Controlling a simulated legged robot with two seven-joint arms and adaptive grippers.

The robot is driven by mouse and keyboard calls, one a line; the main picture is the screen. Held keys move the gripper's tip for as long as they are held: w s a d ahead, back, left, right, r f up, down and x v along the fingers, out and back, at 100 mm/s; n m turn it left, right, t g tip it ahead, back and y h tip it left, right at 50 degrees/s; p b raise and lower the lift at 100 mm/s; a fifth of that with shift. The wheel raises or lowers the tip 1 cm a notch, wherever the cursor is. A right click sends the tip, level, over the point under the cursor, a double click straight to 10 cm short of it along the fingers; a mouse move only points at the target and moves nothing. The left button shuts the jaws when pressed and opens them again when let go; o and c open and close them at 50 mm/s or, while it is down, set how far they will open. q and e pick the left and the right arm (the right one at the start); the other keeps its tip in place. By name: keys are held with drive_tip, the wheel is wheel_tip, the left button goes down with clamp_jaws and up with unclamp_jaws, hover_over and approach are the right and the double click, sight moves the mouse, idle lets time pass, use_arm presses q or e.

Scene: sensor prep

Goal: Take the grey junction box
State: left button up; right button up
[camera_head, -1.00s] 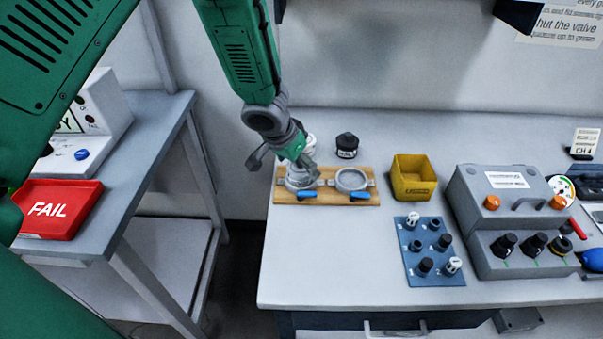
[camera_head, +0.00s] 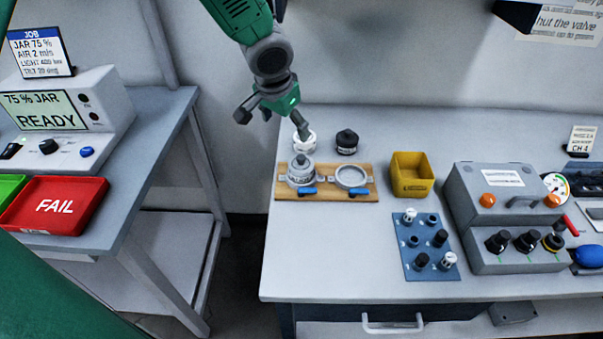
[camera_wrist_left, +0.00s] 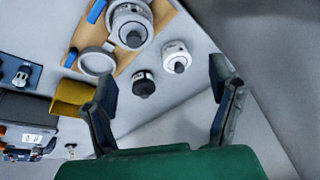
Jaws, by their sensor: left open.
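A round grey housing (camera_head: 302,170) sits upright in the left ring of a wooden board (camera_head: 325,193); I cannot tell whether it is the junction box. It also shows in the wrist view (camera_wrist_left: 131,30). The board's right ring (camera_head: 351,176) is empty. A small plain grey box (camera_head: 513,312) lies low, below the bench top at the right. My left gripper (camera_head: 255,112) is open and empty, above and left of the board, apart from everything. Its spread fingers show in the wrist view (camera_wrist_left: 163,76). My right gripper is not in view.
White-capped (camera_head: 304,140) and black-capped (camera_head: 347,142) parts stand behind the board. A yellow bin (camera_head: 412,189), a blue mat (camera_head: 411,262) with several parts and a grey control case (camera_head: 505,262) lie right. A red FAIL tray (camera_head: 88,205) is on the left table.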

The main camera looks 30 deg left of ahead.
sight(300, 158)
use_arm(q)
drive_tip(key=f, duration=0.2)
drive_tip(key=w+d+f+g, duration=0.1)
drive_tip(key=f, duration=0.2)
drive_tip(key=w+d+f+g+b, duration=0.1)
drive_tip(key=f, duration=0.1)
drive_tip(key=shift+w+d+f+h, duration=0.2)
drive_tip(key=shift+d+h, duration=0.05)
drive_tip(key=shift+h, duration=0.15)
drive_tip(key=f, duration=0.3)
drive_tip(key=s+f, duration=0.1)
drive_tip(key=shift+d+f, duration=0.25)
drive_tip(key=shift+f, duration=0.15)
drive_tip(key=shift+w+f, duration=0.1)
drive_tip(key=shift+f, duration=0.3)
drive_tip(key=shift+r, duration=0.1)
drive_tip(key=c, duration=1.3)
